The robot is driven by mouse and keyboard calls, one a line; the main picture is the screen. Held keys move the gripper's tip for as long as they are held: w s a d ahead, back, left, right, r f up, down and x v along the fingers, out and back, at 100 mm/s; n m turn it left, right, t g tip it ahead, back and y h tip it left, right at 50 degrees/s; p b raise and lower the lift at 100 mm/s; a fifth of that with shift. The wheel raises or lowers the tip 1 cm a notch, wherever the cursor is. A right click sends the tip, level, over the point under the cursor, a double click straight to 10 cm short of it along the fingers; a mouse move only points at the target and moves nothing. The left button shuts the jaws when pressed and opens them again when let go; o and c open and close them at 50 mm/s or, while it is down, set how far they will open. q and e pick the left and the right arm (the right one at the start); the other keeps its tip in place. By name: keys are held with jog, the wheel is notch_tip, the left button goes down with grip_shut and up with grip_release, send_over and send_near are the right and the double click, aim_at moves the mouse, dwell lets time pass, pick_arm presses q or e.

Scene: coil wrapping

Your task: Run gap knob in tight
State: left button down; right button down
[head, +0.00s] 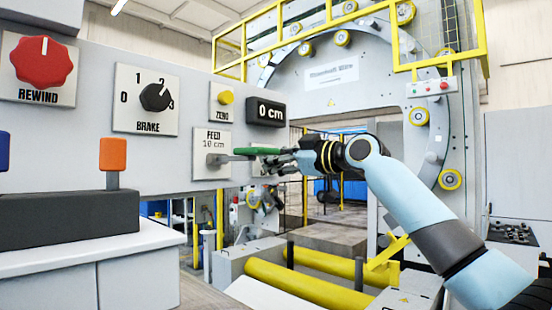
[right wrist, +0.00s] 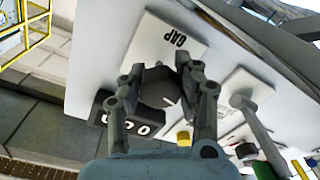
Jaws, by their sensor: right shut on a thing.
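The gap knob (right wrist: 158,88) is a dark round knob with a short white mark, on a white plate lettered GAP (right wrist: 160,42) in the right wrist view. My right gripper (right wrist: 160,82) has its two fingers on opposite sides of the knob, shut on it. In the head view my right gripper (head: 272,165) reaches to the panel just right of the FEED plate, and the knob is mostly hidden there behind the fingers and the feed lever. A dark counter (right wrist: 128,120) with white digits sits beside the knob. My left gripper is not in view.
The feed lever with a green handle (head: 255,151) passes close by my right gripper; its grey arm (right wrist: 262,130) shows too. The panel also carries a red REWIND knob (head: 43,60), a BRAKE knob (head: 156,97) and a 0 cm display (head: 266,112). Yellow rollers (head: 305,285) lie below.

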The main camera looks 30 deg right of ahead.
jog(key=m+p, duration=0.1)
jog(key=m, duration=0.2)
jog(key=shift+m, duration=0.3)
jog(key=m+p, duration=0.1)
jog(key=m, duration=0.2)
jog(key=shift+m, duration=0.3)
jog(key=m+p, duration=0.2)
jog(key=m, duration=0.1)
jog(key=shift+r+m+p, duration=0.1)
jog(key=shift+m+p, duration=0.2)
jog(key=shift+m, duration=0.1)
jog(key=shift+m+t+p, duration=0.3)
jog(key=shift+m+p, duration=1.1)
jog(key=shift+m, duration=0.9)
jog(key=c, duration=0.9)
grip_release()
jog(key=shift+o, duration=0.2)
jog(key=shift+s, duration=0.1)
